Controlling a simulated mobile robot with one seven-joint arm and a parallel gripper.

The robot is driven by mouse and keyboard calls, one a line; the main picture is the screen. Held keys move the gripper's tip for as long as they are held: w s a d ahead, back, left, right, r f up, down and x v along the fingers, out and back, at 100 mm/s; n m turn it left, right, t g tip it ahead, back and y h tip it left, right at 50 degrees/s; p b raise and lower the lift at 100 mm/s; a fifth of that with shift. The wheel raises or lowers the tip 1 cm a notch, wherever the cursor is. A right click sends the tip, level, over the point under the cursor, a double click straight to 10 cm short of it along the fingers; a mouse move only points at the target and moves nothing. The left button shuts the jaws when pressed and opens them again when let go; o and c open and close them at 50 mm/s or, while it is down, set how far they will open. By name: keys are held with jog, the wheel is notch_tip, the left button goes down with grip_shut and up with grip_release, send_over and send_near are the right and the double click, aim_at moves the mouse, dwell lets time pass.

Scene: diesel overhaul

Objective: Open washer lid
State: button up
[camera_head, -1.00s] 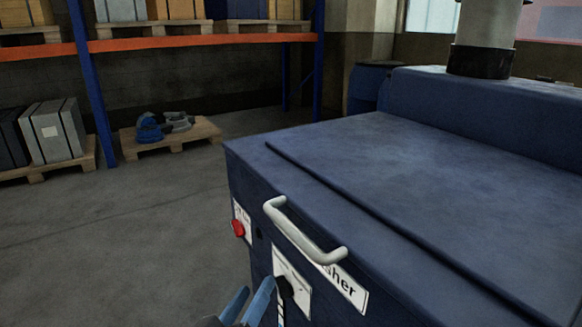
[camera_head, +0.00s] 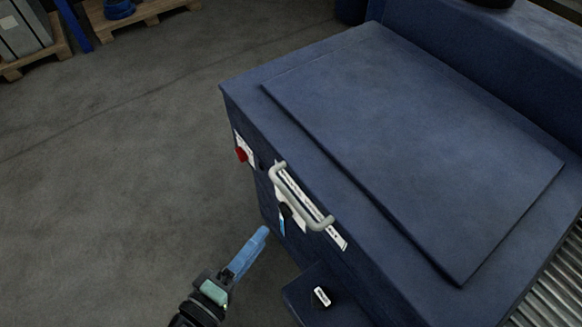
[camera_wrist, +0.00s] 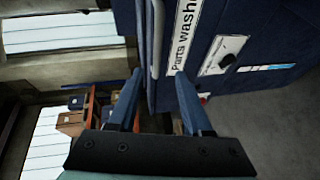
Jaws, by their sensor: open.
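The washer is a dark blue cabinet with a flat lid (camera_head: 420,140) on top, and the lid is down. A pale grey bar handle (camera_head: 298,197) sits at the lid's front edge. In the wrist view the handle (camera_wrist: 155,35) runs beside the "Parts washer" label (camera_wrist: 187,35), just beyond my fingertips. My gripper (camera_head: 262,236) is in front of the washer, to the left of and below the handle in the head view. In the wrist view my gripper (camera_wrist: 165,85) has its two blue fingers apart with nothing between them.
A red button (camera_head: 241,155) and a black knob (camera_head: 285,209) are on the washer's front. A low blue ledge (camera_head: 300,296) with a small white-labelled item juts out below. Pallets (camera_head: 135,15) stand at the back left. The floor to the left is clear.

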aim_at(292, 198)
jog(key=p+x, duration=0.1)
jog(key=x, duration=0.5)
jog(key=p+x, duration=0.1)
jog(key=x, duration=0.5)
jog(key=shift+w+d+r, duration=0.15)
jog(key=shift+w+d, duration=0.1)
grip_shut()
dwell(1.1)
